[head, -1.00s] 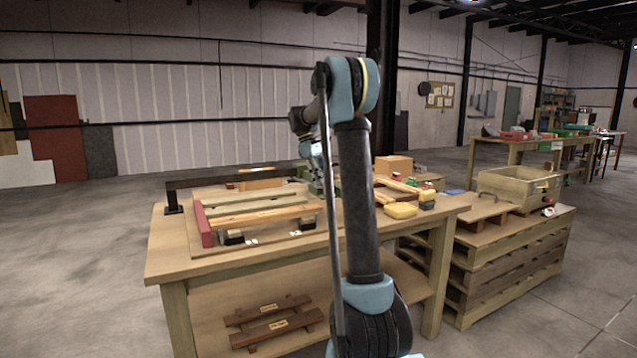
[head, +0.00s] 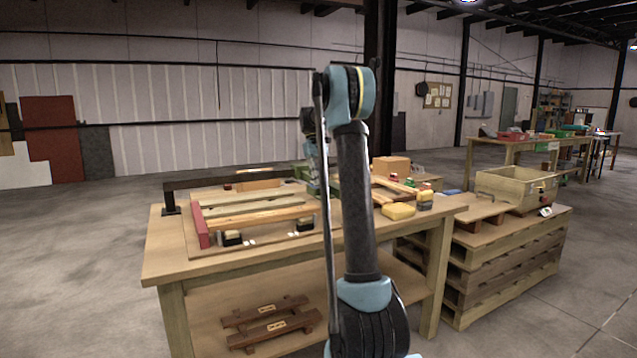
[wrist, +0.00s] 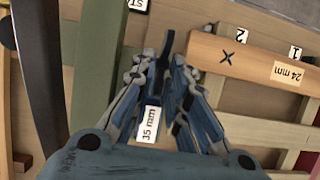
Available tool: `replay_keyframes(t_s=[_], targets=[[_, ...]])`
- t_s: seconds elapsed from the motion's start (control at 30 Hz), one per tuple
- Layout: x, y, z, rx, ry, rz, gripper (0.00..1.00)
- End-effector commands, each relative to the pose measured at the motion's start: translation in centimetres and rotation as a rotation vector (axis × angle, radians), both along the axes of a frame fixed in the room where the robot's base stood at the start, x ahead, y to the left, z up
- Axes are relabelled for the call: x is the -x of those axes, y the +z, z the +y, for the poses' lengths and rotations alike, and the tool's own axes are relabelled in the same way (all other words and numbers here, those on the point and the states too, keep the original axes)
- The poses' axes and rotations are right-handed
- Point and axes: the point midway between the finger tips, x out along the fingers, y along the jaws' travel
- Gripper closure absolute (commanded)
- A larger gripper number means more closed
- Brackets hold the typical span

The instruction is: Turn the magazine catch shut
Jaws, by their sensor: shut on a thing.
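In the wrist view, my gripper (wrist: 165,72) is shut on a narrow dark upright piece, which looks like the catch (wrist: 168,42). Its lower part is hidden between the fingers. It stands between a long green beam (wrist: 98,65) on the left and a pale wooden bar (wrist: 240,60) on the right, marked with an X and "24 mm". A white "35 mm" label (wrist: 150,125) shows below the fingers. In the head view, my arm hides most of the gripper and the catch. How far the catch is turned cannot be told.
The workbench (head: 170,262) carries slats, a red end block (head: 201,226) and a black rail (head: 240,181). A wooden box (head: 515,188) stands on pallets to the right. A dark curved part (wrist: 35,80) edges the wrist view.

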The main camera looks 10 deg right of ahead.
Motion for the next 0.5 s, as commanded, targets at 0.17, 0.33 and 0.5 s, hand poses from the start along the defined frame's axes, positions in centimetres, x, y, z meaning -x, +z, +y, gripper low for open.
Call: replay_keyframes(t_s=[0.17, 0.33, 0.5], targets=[[0.0, 0.0, -0.03, 0.0, -0.008, 0.001, 1.0], [-0.01, 0.0, -0.02, 0.0, -0.007, 0.0, 1.0], [-0.01, 0.01, -0.01, 0.0, -0.006, 0.0, 0.73]])
